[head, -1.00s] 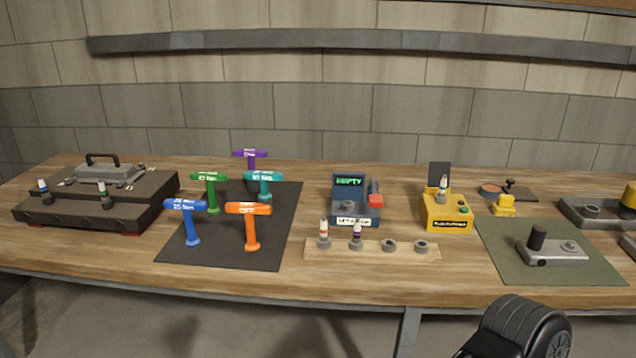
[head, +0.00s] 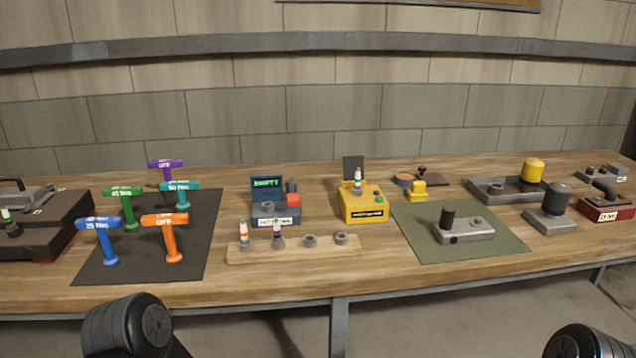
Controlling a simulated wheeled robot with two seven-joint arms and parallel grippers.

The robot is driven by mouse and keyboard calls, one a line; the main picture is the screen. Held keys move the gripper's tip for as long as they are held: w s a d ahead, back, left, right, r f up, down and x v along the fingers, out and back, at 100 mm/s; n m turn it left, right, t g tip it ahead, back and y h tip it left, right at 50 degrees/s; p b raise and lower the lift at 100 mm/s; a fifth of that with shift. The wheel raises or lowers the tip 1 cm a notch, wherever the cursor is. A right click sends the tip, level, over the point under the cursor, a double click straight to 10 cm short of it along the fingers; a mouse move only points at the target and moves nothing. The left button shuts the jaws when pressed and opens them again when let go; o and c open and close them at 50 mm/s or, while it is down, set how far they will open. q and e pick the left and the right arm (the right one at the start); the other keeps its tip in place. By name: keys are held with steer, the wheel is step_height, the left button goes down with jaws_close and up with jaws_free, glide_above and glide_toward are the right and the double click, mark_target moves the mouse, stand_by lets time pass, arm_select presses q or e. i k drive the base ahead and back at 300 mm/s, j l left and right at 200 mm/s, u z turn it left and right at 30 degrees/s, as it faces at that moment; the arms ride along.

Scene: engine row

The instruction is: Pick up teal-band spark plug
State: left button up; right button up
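A white spark plug with a teal-looking band (head: 357,177) stands upright in the top of the yellow tester box (head: 364,205), near the middle of the table. The band is small in the picture. On the wooden rack (head: 328,252) stand an orange-band plug (head: 243,232) and a purple-band plug (head: 277,230). A plug with a greenish band (head: 8,217) stands on the dark engine block at the left edge. Only dark rounded parts of my arms show at the bottom; neither gripper is in view.
Several coloured T-handle tools stand on the black mat (head: 205,265) at left. A blue device with an EMPTY screen (head: 268,184) stands left of the tester. A grey fixture (head: 463,230) rests on the green mat (head: 420,248). Bare wood lies along the table's front edge.

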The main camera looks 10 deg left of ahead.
mark_target(356, 186)
steer(key=i+l, duration=0.1)
steer(key=l, duration=0.35)
steer(key=i+l+z, duration=0.1)
steer(key=l, duration=0.4)
steer(key=i+l+z, duration=0.1)
steer(key=l, duration=0.35)
